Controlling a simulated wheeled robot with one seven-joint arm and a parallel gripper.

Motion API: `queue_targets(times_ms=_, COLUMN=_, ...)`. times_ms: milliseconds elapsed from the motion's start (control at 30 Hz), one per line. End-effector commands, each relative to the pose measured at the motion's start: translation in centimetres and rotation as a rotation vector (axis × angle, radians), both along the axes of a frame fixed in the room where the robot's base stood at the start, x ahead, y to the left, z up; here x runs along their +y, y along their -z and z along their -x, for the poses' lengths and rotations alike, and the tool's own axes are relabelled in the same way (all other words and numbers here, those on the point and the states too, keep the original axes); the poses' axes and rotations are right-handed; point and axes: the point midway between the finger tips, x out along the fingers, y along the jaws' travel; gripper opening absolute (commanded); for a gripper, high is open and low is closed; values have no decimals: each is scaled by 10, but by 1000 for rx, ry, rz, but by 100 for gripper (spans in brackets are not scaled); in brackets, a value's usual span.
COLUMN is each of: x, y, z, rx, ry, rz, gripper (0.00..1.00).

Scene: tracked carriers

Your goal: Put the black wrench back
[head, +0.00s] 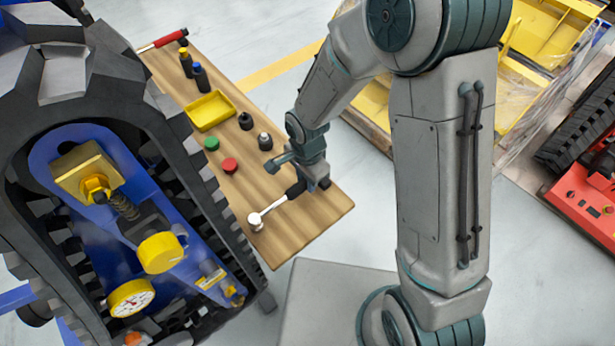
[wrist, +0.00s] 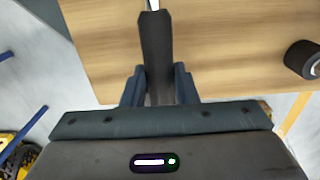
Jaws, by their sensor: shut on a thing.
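The black wrench (head: 257,221) has a black handle and a bright silver head. My gripper (head: 312,183) is shut on its handle at the near right end of the wooden table, with the head pointing left. In the wrist view, the black handle (wrist: 156,45) runs up from between the two fingers of my gripper (wrist: 158,85), and a bit of silver shows at the top edge. The wrench is over the table top; I cannot tell whether it touches. The fingers hide part of the handle.
The wooden table (head: 315,215) carries a yellow tray (head: 210,111), several dark bottles, a green lid (head: 211,143), a red lid (head: 229,165) and a red-handled tool (head: 168,40). A large tracked carrier (head: 215,205) stands close along its left side. A red machine (head: 585,205) is far right.

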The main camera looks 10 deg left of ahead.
Motion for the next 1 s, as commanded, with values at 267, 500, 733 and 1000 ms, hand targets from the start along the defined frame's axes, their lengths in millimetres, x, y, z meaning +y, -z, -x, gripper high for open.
queue_targets(times_ms=267, x=0, y=1, z=1, rx=1, ry=-1, rz=1, gripper=48)
queue_targets(times_ms=500, x=0, y=1, z=0, rx=1, ry=-1, rz=1, gripper=48)
queue_targets(times_ms=733, x=0, y=-14, z=-1, rx=-3, ry=1, rz=-1, gripper=48)
queue_targets(times_ms=1000, x=0, y=-62, z=-2, rx=-6, ry=1, rz=-2, gripper=48)
